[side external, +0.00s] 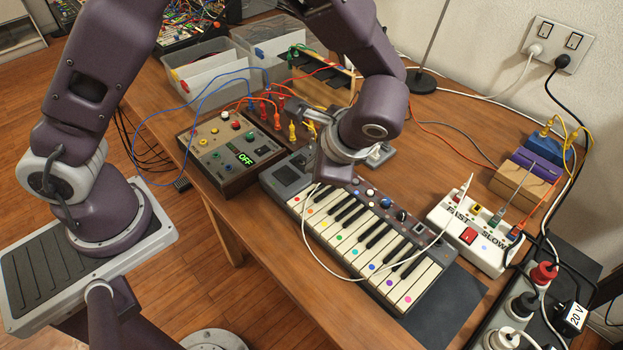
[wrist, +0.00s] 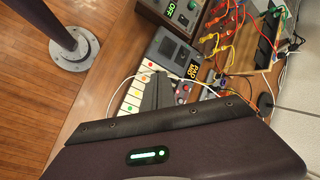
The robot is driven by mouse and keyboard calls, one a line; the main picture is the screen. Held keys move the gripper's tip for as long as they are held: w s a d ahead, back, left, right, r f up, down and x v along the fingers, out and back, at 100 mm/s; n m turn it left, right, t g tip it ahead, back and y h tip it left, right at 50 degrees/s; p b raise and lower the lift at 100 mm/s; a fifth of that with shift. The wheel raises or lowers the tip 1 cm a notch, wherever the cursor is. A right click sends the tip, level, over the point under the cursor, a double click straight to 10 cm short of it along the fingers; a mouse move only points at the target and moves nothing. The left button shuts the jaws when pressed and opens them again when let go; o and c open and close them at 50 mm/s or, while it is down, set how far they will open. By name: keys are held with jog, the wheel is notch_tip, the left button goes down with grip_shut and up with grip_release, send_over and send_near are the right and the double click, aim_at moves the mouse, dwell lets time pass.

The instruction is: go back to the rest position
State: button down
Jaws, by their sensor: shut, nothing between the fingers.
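My gripper (side external: 340,165) is over the back left end of the small keyboard (side external: 375,242) in the side external view. My own wrist hides most of it there, and I cannot tell its exact height above the keyboard. In the wrist view my gripper (wrist: 158,82) shows as a dark wedge in front of the keyboard's white keys (wrist: 135,92). The fingers are shut with nothing held.
The control box (side external: 231,150) reading "OFF" stands left of the keyboard, with patch cables behind it. Grey bins (side external: 205,75) and a wooden rack (side external: 322,88) stand at the back. A white FAST/SLOW box (side external: 468,232) is on the right. A white cable (side external: 312,235) loops over the keys.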

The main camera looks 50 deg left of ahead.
jog(key=s+a+r+n+h, duration=0.2)
jog(key=s+a+r+n, duration=0.15)
jog(key=r, duration=0.35)
jog(key=s+a+r+n+h, duration=0.2)
jog(key=s+a+r, duration=0.15)
jog(key=r, duration=0.35)
jog(key=s+r+n+t+h, duration=0.2)
jog(key=s+r+n+t, duration=0.2)
jog(key=s, duration=0.6)
jog(key=shift+s+h, duration=0.3)
jog(key=shift+s, duration=0.05)
